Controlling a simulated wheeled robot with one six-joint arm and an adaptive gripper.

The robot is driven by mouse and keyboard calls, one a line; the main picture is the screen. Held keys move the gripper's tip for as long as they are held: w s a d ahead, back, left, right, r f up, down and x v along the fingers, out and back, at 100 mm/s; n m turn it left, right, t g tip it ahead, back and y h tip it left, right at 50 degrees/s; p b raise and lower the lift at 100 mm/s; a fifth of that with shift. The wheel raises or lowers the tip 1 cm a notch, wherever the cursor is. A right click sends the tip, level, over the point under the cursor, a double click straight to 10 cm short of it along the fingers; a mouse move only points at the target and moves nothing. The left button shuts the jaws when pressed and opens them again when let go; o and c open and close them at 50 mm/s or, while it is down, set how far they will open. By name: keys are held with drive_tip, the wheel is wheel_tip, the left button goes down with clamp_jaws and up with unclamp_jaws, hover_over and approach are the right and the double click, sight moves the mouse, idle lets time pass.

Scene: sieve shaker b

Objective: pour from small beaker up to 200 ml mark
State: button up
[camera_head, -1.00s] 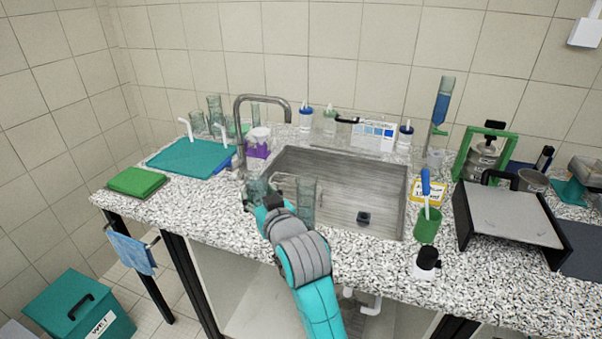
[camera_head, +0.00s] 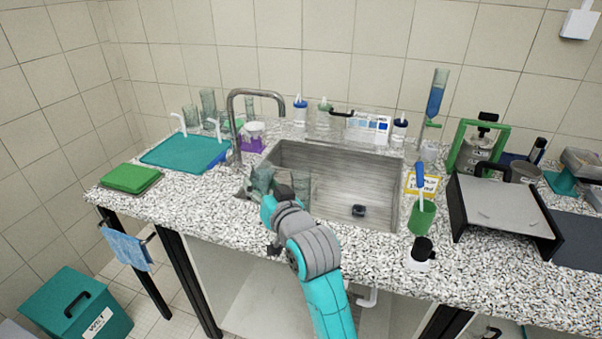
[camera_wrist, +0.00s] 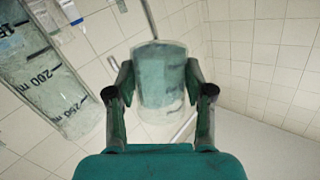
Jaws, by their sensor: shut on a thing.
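My gripper (camera_wrist: 160,88) is shut on the small beaker (camera_wrist: 160,72), a clear greenish vessel between its two fingers. In the head view the small beaker (camera_head: 262,179) is above the sink's front left corner, partly hidden by my gripper (camera_head: 268,203). The larger beaker (camera_head: 301,184) stands just right of it, its lower part hidden by my arm. In the wrist view the larger beaker (camera_wrist: 45,70) fills the left side, looks tilted, and shows 200 and 250 marks. The beakers look apart there. I cannot tell the liquid level in either one.
The metal sink (camera_head: 375,180) lies right of the beakers, with the faucet (camera_head: 233,130) behind them. A green cup (camera_head: 422,217) and a black-capped bottle (camera_head: 421,254) stand right of the sink.

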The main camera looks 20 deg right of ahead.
sight(274, 172)
drive_tip(key=shift+d+r+m, duration=0.25)
drive_tip(key=shift+d+m, duration=0.1)
drive_tip(key=shift+m, duration=0.05)
drive_tip(key=shift+d+r+m, duration=0.1)
drive_tip(key=shift+r+m, duration=0.2)
drive_tip(key=shift+s+d+r+m+t, duration=0.1)
drive_tip(key=shift+d+r+m+t, duration=0.3)
drive_tip(key=shift+r, duration=0.25)
idle(0.6)
drive_tip(key=shift+d+r+m, duration=0.25)
drive_tip(key=shift+r+m, duration=0.2)
drive_tip(key=shift+r, duration=0.5)
drive_tip(key=shift+d+r+m, duration=0.25)
drive_tip(key=shift+r+m, duration=0.2)
drive_tip(key=shift+r, duration=0.45)
idle(0.6)
drive_tip(key=shift+d+f+m+t+p, duration=0.15)
drive_tip(key=shift+f+m+t+p, duration=0.3)
drive_tip(key=shift+m, duration=0.35)
idle(1.5)
drive_tip(key=shift+r+m+t, duration=0.25)
drive_tip(key=shift+m, duration=0.25)
idle(0.8)
